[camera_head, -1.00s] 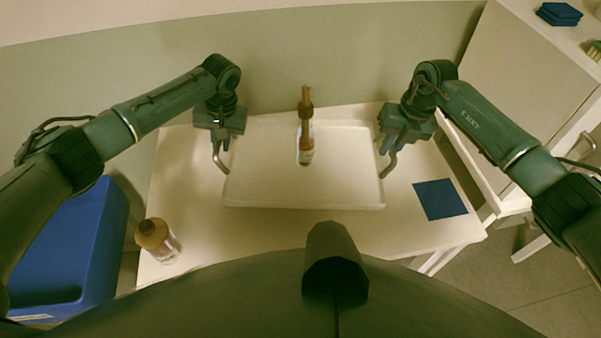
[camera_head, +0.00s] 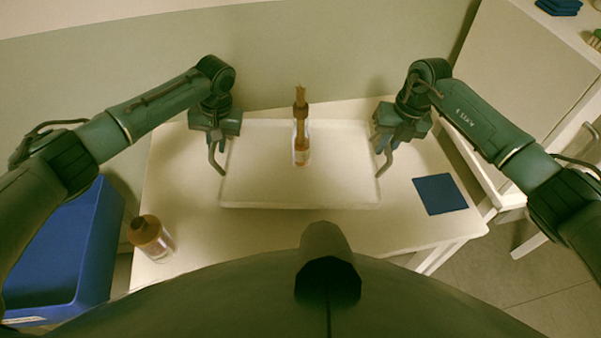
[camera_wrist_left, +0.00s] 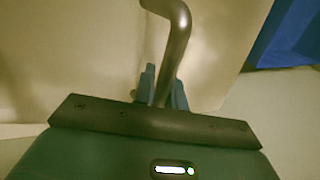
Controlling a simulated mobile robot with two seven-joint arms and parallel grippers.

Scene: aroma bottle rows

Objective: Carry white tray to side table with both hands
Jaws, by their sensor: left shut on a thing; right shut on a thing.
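The white tray (camera_head: 260,190) is in the middle of the head view, over the white table. A bottle with a brown upper part (camera_head: 301,150) stands on it near the back. My left gripper (camera_head: 216,150) is shut on the tray's left metal handle (camera_head: 213,163); the left wrist view shows the fingers (camera_wrist_left: 162,88) around that bent handle (camera_wrist_left: 178,40). My right gripper (camera_head: 388,143) is shut on the tray's right handle (camera_head: 386,163). I cannot tell whether the tray's underside touches the table.
The white table (camera_head: 300,228) also bears a brown-capped bottle (camera_head: 152,238) at front left and a blue square mat (camera_head: 440,194) at right. A blue bin (camera_head: 65,255) is at left. A white cabinet (camera_head: 525,75) is at back right. A wall is behind.

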